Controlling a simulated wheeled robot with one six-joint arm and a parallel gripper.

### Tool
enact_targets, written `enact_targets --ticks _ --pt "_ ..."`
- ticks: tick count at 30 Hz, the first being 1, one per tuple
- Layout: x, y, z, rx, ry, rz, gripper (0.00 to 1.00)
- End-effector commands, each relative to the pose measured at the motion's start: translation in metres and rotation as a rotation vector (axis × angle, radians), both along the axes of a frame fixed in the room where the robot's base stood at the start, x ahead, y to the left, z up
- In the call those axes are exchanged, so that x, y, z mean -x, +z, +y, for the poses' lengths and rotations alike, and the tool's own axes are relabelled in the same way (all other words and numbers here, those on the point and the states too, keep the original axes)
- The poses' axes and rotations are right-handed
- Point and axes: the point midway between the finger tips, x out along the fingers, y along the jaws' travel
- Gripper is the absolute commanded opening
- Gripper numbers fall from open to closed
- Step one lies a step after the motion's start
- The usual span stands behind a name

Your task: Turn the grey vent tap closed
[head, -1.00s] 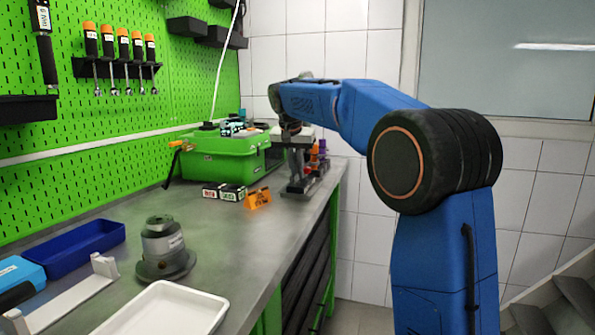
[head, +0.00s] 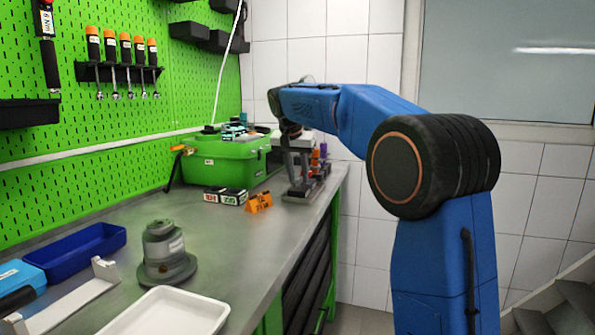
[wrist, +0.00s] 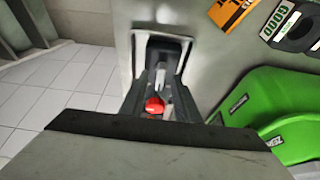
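In the head view my gripper (head: 300,178) hangs down at the far right end of the bench, over a small grey and black fixture (head: 303,196). In the wrist view dark parts flank a narrow gap, with a grey lever-like piece (wrist: 166,82) and a round red knob (wrist: 154,105) between them. The grey piece may be the vent tap, but I cannot tell for sure. I cannot separate my fingertips clearly from the dark fixture, so their opening and any contact are unclear.
A green case (head: 222,163) stands left of the fixture, with small labelled blocks (head: 228,196) and an orange sign (head: 259,202) in front. A grey pump-like unit (head: 164,252), a white tray (head: 172,312) and a blue bin (head: 85,249) are nearer. The middle bench is clear.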

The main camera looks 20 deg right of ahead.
Motion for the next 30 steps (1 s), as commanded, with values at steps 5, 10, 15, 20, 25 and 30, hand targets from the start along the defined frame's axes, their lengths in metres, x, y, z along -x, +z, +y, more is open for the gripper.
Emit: enact_targets --ticks 5,10,15,20,25,30 --pt "0.003 0.012 0.003 0.000 0.001 -0.004 0.29" --pt "0.012 0.038 0.010 0.000 0.001 -0.004 0.29" --pt "0.022 0.070 0.017 0.000 0.001 -0.004 0.29" --pt "0.032 0.099 0.025 -0.001 0.002 -0.003 0.29" --pt "0.041 0.128 0.032 0.000 0.002 -0.002 0.29" --pt "0.048 0.149 0.037 0.000 0.001 -0.001 0.29"
